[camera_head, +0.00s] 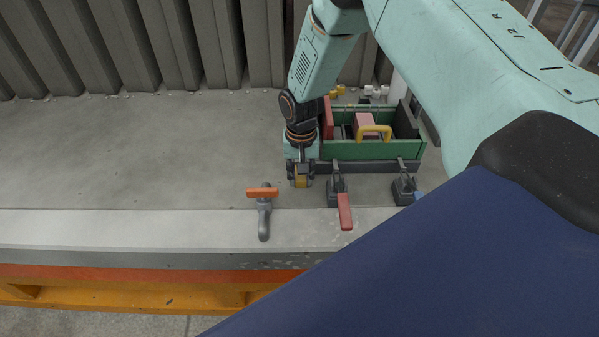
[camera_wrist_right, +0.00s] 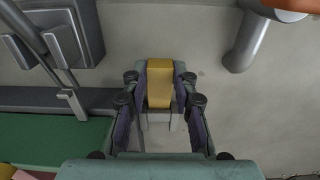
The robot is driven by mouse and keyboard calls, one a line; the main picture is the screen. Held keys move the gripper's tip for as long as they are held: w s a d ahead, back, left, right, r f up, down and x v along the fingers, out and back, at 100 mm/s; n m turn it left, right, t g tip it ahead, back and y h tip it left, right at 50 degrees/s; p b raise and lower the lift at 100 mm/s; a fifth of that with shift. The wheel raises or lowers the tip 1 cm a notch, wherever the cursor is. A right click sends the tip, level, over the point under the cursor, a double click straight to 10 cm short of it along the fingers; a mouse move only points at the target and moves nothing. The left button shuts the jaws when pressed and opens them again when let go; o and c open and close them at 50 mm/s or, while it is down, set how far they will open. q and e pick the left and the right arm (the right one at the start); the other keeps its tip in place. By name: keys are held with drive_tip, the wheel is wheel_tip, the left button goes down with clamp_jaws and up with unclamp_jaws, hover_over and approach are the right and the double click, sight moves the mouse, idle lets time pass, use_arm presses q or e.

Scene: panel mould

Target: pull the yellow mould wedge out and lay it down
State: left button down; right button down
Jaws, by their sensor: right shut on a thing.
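The yellow mould wedge (camera_head: 301,182) is at the front left corner of the green panel mould (camera_head: 360,150). My right gripper (camera_head: 301,173) points down and is shut on the wedge. In the right wrist view the wedge (camera_wrist_right: 159,85) sits between the two fingers of my right gripper (camera_wrist_right: 160,98), with a grey piece just below it. I cannot tell whether the wedge is touching the table or the mould. My left gripper is not in view.
A clamp with a red handle (camera_head: 344,211) and another dark clamp (camera_head: 403,188) stand before the mould. The concrete table (camera_head: 130,150) is clear on the left. A corrugated wall stands behind.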

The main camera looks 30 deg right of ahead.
sight(302, 220)
drive_tip(key=shift+s+a+p, duration=0.25)
drive_tip(key=shift+s+p, duration=0.15)
drive_tip(key=shift+s, duration=0.05)
drive_tip(key=shift+s+a+p, duration=0.2)
drive_tip(key=shift+s+p, duration=0.15)
drive_tip(key=shift+s, duration=0.1)
drive_tip(key=shift+s+a+p, duration=0.4)
drive_tip(key=shift+s+p, duration=0.1)
drive_tip(key=shift+p, duration=0.1)
drive_tip(key=shift+s+a+p, duration=0.35)
drive_tip(key=shift+s+p, duration=0.2)
drive_tip(key=shift+s, duration=0.05)
drive_tip(key=shift+s+a+p, duration=0.35)
drive_tip(key=shift+s+p, duration=0.15)
drive_tip(key=shift+s, duration=0.1)
drive_tip(key=s+a+p, duration=0.1)
drive_tip(key=p, duration=0.1)
drive_tip(key=s+a+p, duration=0.1)
drive_tip(key=s, duration=0.1)
drive_tip(key=shift+s+r+p, duration=0.1)
drive_tip(key=shift+s+p, duration=0.05)
drive_tip(key=shift+p, duration=0.25)
drive_tip(key=shift+s+a, duration=0.15)
drive_tip(key=shift+s, duration=0.05)
